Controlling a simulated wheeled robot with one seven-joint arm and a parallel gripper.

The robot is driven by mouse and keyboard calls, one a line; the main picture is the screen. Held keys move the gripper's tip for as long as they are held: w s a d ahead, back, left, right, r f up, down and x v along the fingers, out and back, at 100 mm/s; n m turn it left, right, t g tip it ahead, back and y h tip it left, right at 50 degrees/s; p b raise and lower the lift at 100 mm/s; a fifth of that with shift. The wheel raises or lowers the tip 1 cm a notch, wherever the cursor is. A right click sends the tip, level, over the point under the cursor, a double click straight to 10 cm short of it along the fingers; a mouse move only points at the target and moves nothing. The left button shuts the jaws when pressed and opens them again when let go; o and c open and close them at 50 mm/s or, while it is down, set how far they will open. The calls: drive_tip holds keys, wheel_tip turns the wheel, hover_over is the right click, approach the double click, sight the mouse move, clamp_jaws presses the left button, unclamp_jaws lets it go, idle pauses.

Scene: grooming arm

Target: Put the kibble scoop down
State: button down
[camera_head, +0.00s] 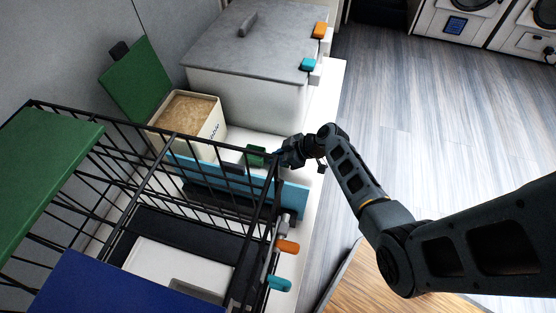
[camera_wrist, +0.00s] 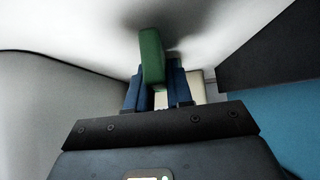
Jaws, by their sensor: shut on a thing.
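The kibble scoop (camera_head: 256,155) shows as a small green piece at the tip of my gripper (camera_head: 274,156), behind the black wire cage. In the wrist view the green piece (camera_wrist: 152,57) stands between the two blue fingers of my gripper (camera_wrist: 155,78), which are shut on it. A dark shadow lies on the white surface close by the scoop. I cannot tell whether the scoop touches that surface. The rest of the scoop is hidden. The white counter (camera_head: 322,130) runs under and around my gripper.
An open cream bin of kibble (camera_head: 216,127) with a raised green lid (camera_head: 136,80) stands left of my gripper. A grey-topped white box (camera_head: 240,85) is behind. The black wire cage (camera_head: 225,180) and a light blue panel (camera_head: 295,200) are close in front.

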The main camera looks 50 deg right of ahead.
drive_tip(key=shift+f, duration=0.6)
drive_tip(key=c, duration=1)
unclamp_jaws()
drive_tip(key=p+v, duration=0.2)
drive_tip(key=v, duration=1)
